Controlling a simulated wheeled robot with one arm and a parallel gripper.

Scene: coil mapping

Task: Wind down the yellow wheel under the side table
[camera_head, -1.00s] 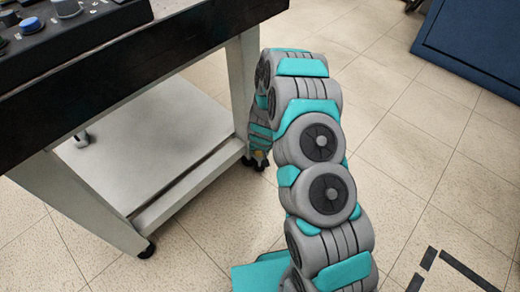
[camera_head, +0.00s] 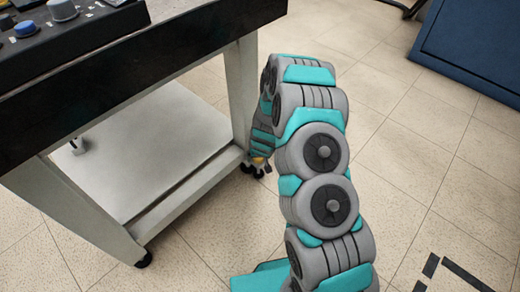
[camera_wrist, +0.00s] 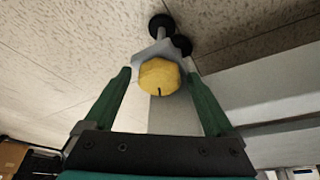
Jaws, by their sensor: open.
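The yellow wheel (camera_wrist: 160,77) is a rounded, faceted knob with a short dark mark on its face, seen in the wrist view below a table leg's foot bracket. My gripper (camera_wrist: 158,74) is open, with one green finger on each side of the wheel. Gaps show between the fingers and the wheel, and I cannot tell how far it reaches between them in depth. In the head view, the side table (camera_head: 140,75) has a dark top edge and pale legs. My arm reaches down beside its right leg, and the wheel is mostly hidden there.
Dark caster wheels (camera_wrist: 162,25) sit beyond the yellow wheel in the wrist view. A pale lower shelf (camera_head: 160,150) spans the table legs. A control box (camera_head: 60,22) with knobs stands on top. A blue cabinet (camera_head: 475,45) is at the upper right. Tiled floor between is clear.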

